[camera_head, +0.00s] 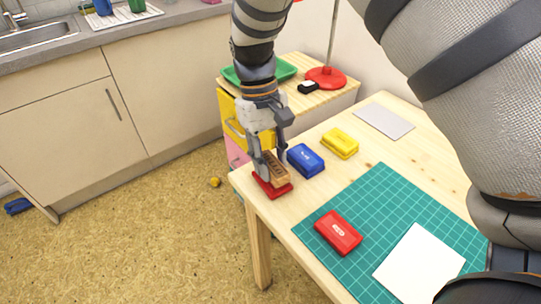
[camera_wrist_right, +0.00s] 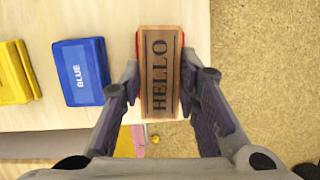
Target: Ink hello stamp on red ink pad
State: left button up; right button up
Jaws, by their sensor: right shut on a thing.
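My right gripper (camera_head: 268,171) is shut on the wooden hello stamp (camera_head: 276,167). The stamp's top, with the word HELLO, faces up in the right wrist view (camera_wrist_right: 160,75), between the two fingers (camera_wrist_right: 160,97). Right under the stamp is a flat red ink pad (camera_head: 262,187) near the table's left corner. The stamp covers most of it; only red edges show. I cannot tell whether the stamp's face presses on the pad. A red piece with a pale label (camera_head: 338,232), like a lid, lies on the green mat. My left gripper is not in view.
A blue ink pad (camera_head: 306,160) and a yellow one (camera_head: 340,142) stand close by on the table (camera_head: 290,215). The green cutting mat (camera_head: 375,190) bears a white sheet (camera_head: 420,264). A grey plate (camera_head: 384,121) lies behind. The table's edge is close to the red pad.

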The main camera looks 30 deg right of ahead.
jog(key=shift+f, duration=0.5)
dwell(0.8)
jog(key=shift+f, duration=0.1)
dwell(1.2)
pick_arm(q)
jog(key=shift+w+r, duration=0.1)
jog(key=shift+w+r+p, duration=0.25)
jog(key=shift+p, duration=0.05)
pick_arm(e)
jog(key=shift+r, duration=0.65)
jog(key=shift+r, duration=0.2)
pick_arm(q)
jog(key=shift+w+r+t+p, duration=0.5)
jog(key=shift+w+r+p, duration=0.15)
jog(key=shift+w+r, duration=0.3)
pick_arm(e)
jog(key=shift+r, duration=2.6)
